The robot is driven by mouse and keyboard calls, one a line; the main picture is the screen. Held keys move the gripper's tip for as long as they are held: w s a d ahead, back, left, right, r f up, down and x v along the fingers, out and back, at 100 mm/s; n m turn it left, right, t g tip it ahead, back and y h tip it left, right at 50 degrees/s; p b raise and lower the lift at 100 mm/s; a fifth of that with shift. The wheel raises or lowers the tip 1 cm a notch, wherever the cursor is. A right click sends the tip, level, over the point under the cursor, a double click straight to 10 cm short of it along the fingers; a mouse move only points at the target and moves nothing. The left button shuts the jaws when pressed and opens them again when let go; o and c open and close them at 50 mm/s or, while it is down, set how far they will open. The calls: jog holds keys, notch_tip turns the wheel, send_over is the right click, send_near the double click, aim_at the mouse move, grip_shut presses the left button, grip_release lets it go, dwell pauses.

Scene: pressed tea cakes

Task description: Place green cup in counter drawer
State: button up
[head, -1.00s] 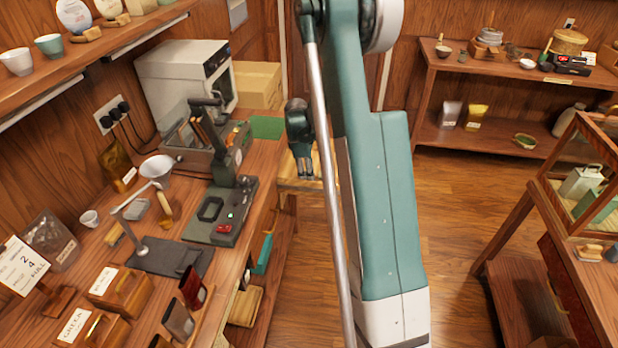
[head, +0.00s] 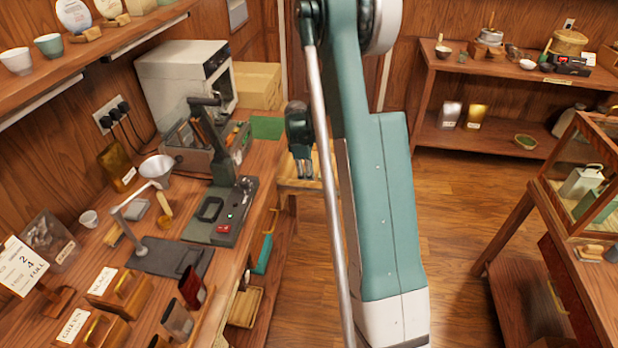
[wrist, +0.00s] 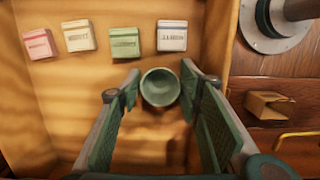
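The green cup (wrist: 160,87) shows in the wrist view from above, mouth up, between the tips of my gripper (wrist: 160,84). The fingers are spread on either side of it, with what look like narrow gaps. The cup is over the light wooden floor of the open counter drawer (wrist: 60,110); whether its base touches the floor is hard to tell. In the head view, my gripper (head: 302,176) points down over the drawer (head: 300,187) at the counter's far end. The cup cannot be made out there.
Pink, cream, green and white packets (wrist: 125,43) line one side of the drawer. The drawer wall (wrist: 226,40) is close to the right finger. The counter (head: 150,225) is crowded with tools and wooden boxes. Another light green cup (head: 48,45) stands on the wall shelf.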

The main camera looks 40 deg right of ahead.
jog(key=shift+r, duration=0.15)
notch_tip(320, 180, up, 12)
jog(key=w+a+p, duration=0.1)
jog(key=p, duration=0.1)
jog(key=shift+a, duration=0.15)
jog(key=shift+w, duration=0.1)
dwell(0.5)
